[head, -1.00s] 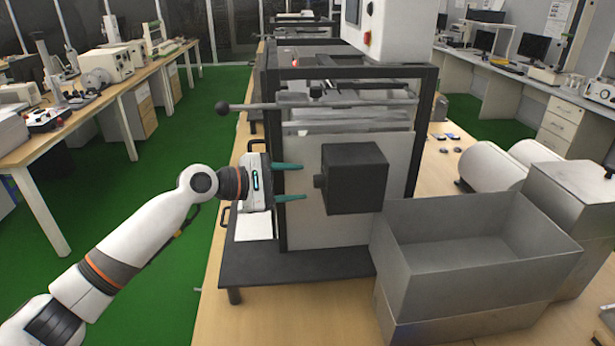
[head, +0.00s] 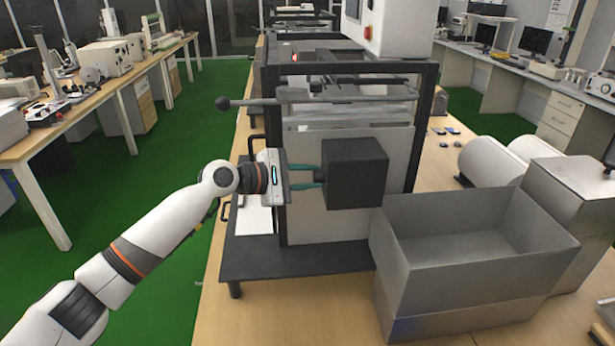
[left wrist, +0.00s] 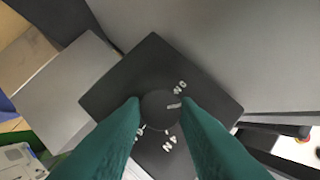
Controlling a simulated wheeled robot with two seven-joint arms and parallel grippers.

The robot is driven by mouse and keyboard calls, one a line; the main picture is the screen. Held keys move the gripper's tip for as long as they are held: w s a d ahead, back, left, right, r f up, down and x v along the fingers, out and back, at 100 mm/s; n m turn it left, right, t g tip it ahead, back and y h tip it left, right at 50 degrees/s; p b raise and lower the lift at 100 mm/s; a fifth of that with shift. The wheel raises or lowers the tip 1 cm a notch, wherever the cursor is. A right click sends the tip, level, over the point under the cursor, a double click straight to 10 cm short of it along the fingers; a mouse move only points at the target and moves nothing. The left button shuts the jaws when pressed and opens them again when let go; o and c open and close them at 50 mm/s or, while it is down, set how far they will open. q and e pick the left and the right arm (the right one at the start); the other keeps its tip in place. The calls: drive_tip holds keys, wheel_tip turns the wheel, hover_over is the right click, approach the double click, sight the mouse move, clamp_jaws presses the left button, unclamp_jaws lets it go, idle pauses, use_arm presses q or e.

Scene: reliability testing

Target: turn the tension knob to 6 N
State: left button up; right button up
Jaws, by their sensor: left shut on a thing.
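The tension knob (left wrist: 161,104) is a dark round dial on the side of a black box (head: 357,173) mounted on the machine's front panel. White markings (left wrist: 180,88) surround it in the left wrist view; I cannot read the set value. My left gripper (head: 318,176) has come in from the left, and its green fingers are shut on the knob. In the left wrist view the fingertips (left wrist: 160,103) sit on both sides of the knob. The fingers hide part of the knob and some markings. My right gripper is not in view.
The machine's dark frame (head: 424,130) and a lever with a ball end (head: 223,103) stand around and above the box. An open grey metal bin (head: 480,285) stands to the right on the wooden table. White rolls (head: 490,164) lie behind it.

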use_arm(q)
drive_tip(key=shift+f, duration=0.1)
drive_tip(key=shift+s+f+m+t+b, duration=0.1)
drive_tip(key=shift+f+m+t+b, duration=0.1)
drive_tip(key=shift+m+t+b, duration=0.35)
drive_tip(key=shift+f+m+t+b, duration=0.15)
drive_tip(key=shift+m+t+b, duration=0.1)
drive_tip(key=shift+m+b, duration=0.45)
drive_tip(key=m+h+b, duration=0.1)
drive_tip(key=b, duration=0.1)
drive_tip(key=shift+f+m+t+b, duration=0.1)
drive_tip(key=shift+m+t+b, duration=0.2)
drive_tip(key=shift+t, duration=0.1)
drive_tip(key=shift+m+b, duration=0.65)
drive_tip(key=shift+b, duration=0.35)
drive_tip(key=o, duration=1)
drive_tip(key=shift+c, duration=0.2)
drive_tip(key=shift+r, duration=0.2)
